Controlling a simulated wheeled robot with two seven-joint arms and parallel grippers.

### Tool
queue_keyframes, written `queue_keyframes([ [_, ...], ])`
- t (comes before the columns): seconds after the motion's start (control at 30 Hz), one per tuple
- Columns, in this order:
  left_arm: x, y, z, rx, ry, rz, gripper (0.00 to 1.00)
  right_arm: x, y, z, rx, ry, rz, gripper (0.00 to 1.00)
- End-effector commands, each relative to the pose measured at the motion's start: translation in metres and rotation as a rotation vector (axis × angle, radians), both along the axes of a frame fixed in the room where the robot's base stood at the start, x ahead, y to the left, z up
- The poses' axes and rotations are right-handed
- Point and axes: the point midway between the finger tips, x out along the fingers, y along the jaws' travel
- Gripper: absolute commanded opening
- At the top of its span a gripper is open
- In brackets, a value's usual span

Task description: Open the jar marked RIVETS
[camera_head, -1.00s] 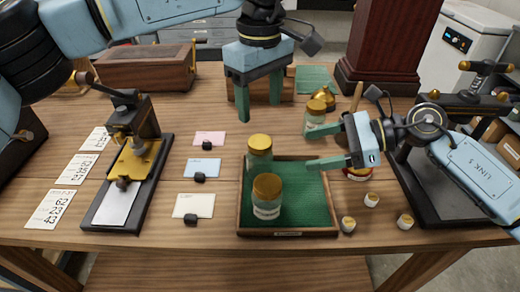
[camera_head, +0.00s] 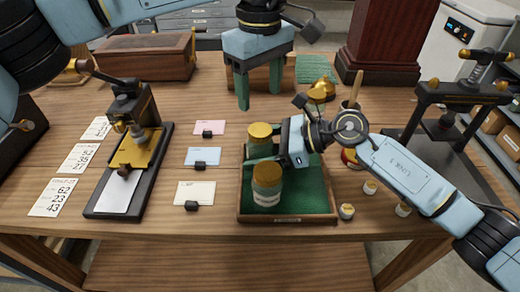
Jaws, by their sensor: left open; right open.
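Two glass jars with gold lids stand upright in the green-lined tray (camera_head: 310,200). The front jar (camera_head: 267,190) has a pale label too small to read. The rear jar (camera_head: 259,131) is partly hidden by the front jar and my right gripper, and I see no label on it. I cannot tell which jar is marked RIVETS. My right gripper (camera_head: 264,159) is open, its fingers at the gap between the two jars. I cannot tell whether they touch either one. My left gripper (camera_head: 259,88) is open and empty, pointing down above the table behind the tray.
A stamping press (camera_head: 130,150) stands left, with number cards (camera_head: 55,197) beside it. Three clipped cards (camera_head: 203,156) lie left of the tray. Small white pots (camera_head: 346,211) sit right of it. A black press (camera_head: 455,110) stands at right, a wooden box (camera_head: 150,57) at back left.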

Motion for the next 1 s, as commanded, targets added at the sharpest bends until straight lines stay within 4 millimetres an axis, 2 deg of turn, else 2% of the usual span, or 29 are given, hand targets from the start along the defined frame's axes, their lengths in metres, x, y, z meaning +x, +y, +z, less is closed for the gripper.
queue_keyframes([
  [0.2,-0.0001,-0.0001,-0.0001,0.0,0.0,0.0,0.61,0.0001,0.0004,-0.0001,0.0,0.0,0.0,0.76],
  [0.23,-0.0001,-0.0001,-0.0001,0.0,0.0,0.0,0.61,0.0001,0.0004,-0.0001,0.0,0.0,0.0,0.74],
  [0.8,0.0001,-0.0001,0.0002,0.001,-0.001,0.0,0.61,0.0,0.0001,-0.0001,0.0,0.0,0.0,0.0],
  [1.0,-0.0001,0.0001,-0.0072,0.001,0.001,0.0,0.61,0.0,0.0001,-0.0001,0.0,0.0,0.0,0.0],
])
